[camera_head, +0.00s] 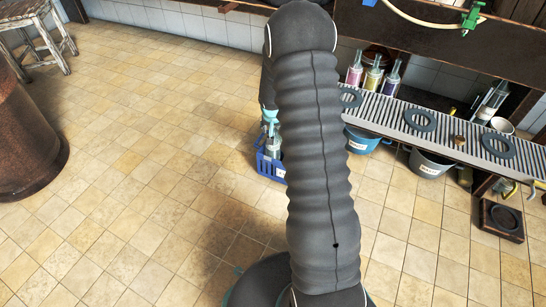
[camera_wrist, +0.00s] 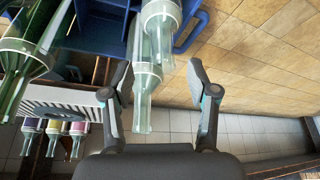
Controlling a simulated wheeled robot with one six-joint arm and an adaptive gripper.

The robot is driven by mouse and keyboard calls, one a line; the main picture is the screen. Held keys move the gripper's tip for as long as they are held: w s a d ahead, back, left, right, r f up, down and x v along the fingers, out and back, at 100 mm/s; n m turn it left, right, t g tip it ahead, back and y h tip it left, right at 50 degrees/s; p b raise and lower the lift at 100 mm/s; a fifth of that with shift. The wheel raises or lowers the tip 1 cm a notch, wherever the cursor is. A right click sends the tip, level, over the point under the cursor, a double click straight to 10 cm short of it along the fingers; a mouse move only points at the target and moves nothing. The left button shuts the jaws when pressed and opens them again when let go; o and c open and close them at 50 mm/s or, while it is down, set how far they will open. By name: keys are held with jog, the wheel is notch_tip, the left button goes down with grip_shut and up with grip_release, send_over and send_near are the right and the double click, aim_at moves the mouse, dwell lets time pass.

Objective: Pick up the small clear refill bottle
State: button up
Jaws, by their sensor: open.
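In the wrist view, two pale clear glass bottles with whitish collars show at the top middle, an upper one (camera_wrist: 158,35) and a lower one (camera_wrist: 146,85). I cannot tell which is the small refill bottle. The lower one's neck appears between my fingers, nearer the left finger; its depth is unclear, and no grip shows. My gripper (camera_wrist: 159,68) is open. The crate also shows in the wrist view (camera_wrist: 96,37).
Green glass bottles (camera_wrist: 28,45) crowd the wrist view's left. A slatted rack (camera_head: 385,112) stands right of my arm, with several coloured-label bottles (camera_head: 373,78) behind it and a blue pot (camera_head: 362,142) and grey pot (camera_head: 430,164) below.

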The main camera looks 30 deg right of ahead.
send_over(273, 151)
jog(key=w+d, duration=0.1)
jog(key=w, duration=0.1)
notch_tip(273, 151, down, 5)
jog(key=shift+w+d+r+b, duration=0.1)
jog(key=shift+w+d+b, duration=0.05)
jog(key=shift+b, duration=0.3)
grip_shut()
